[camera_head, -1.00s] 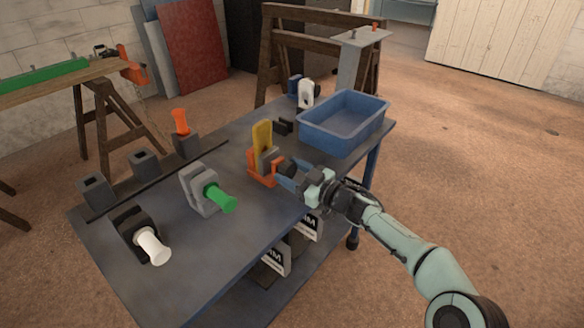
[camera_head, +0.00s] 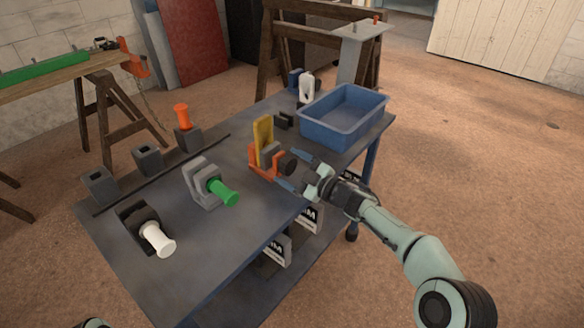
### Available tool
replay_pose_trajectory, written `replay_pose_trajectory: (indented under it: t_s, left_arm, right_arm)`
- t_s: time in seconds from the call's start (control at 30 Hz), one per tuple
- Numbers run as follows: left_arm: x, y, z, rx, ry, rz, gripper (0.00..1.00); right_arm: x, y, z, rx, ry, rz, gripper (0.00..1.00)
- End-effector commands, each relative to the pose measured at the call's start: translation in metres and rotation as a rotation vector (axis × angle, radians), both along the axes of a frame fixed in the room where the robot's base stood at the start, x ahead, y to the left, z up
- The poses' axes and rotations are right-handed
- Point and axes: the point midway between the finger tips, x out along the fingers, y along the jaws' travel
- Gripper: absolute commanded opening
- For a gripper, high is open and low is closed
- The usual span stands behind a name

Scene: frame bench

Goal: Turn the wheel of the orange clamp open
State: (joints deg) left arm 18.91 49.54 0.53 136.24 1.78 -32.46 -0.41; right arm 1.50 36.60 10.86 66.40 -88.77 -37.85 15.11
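The orange clamp (camera_head: 254,158) stands on the dark workbench, right of the middle, with a yellow upright piece (camera_head: 263,132) in it. Its dark round wheel (camera_head: 288,162) sticks out on the right side, facing my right gripper. My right gripper (camera_head: 297,171) is open, its two blue-grey fingers spread apart, one above right of the wheel and one below it. The fingers are close to the wheel; I cannot tell whether they touch it. Nothing is held between them. My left gripper is not in view.
A grey clamp with a green handle (camera_head: 223,193) and a black one with a white handle (camera_head: 158,239) stand to the left. A blue bin (camera_head: 343,140) stands behind right. Grey blocks (camera_head: 148,158) line the back left. The bench front has free room.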

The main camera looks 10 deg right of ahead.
Motion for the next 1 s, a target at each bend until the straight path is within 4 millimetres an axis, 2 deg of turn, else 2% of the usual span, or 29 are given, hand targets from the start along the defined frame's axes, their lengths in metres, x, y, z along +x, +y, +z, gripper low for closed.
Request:
replay_pose_trajectory:
  t_s: [0.27,0.43,0.77,1.0]
  left_arm:
    - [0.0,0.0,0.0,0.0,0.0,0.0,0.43]
    - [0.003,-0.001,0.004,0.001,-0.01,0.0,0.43]
    - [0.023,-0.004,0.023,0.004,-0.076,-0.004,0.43]
    - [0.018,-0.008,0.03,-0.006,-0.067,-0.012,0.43]
  right_arm:
    - [0.0,-0.001,0.002,0.001,-0.001,-0.001,0.82]
    - [-0.01,-0.012,0.003,0.001,-0.001,-0.003,0.82]
    - [-0.061,-0.063,0.003,0.0,0.0,-0.005,0.82]
    - [-0.088,-0.089,0.003,0.0,-0.001,-0.002,0.82]
